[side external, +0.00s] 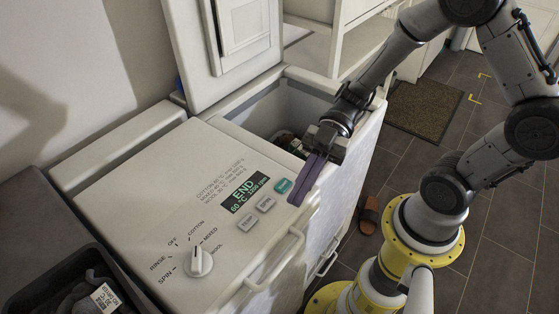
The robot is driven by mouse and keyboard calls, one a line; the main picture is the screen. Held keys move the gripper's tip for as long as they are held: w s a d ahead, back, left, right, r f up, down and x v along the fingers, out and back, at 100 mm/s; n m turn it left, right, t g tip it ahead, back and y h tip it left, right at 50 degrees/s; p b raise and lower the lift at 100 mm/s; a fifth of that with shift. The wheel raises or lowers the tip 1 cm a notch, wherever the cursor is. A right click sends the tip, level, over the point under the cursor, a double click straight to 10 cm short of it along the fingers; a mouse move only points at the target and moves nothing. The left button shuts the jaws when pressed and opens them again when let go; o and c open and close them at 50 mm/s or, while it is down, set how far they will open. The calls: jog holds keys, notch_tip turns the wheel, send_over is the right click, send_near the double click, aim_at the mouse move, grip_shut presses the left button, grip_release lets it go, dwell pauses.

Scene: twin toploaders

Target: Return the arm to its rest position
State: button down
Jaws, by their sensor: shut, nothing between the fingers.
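Whether the fingers touch the panel, I cannot tell.
The left-hand washer (120,142) has its top closed, and its knob (198,262) faces up. A dark bin (75,285) with cloth and a labelled tag stands at lower left. A slipper (368,215) and a brown mat (424,108) lie on the tiled floor. White shelving (325,40) stands behind.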

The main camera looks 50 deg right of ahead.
jog(key=s+d+r+m+t+h, duration=0.1)
jog(key=s+d+r+m+h, duration=0.1)
jog(key=s+d+r+h, duration=0.5)
jog(key=w+d+r+m+t+h, duration=0.2)
jog(key=d+m+t+h, duration=0.4)
jog(key=m, duration=1.1)
jog(key=shift+d+r+m+h, duration=0.25)
jog(key=shift+d+h, duration=0.45)
jog(key=shift+d, duration=0.8)
jog(key=c, duration=1.5)
grip_release()
jog(key=shift+c, duration=0.2)
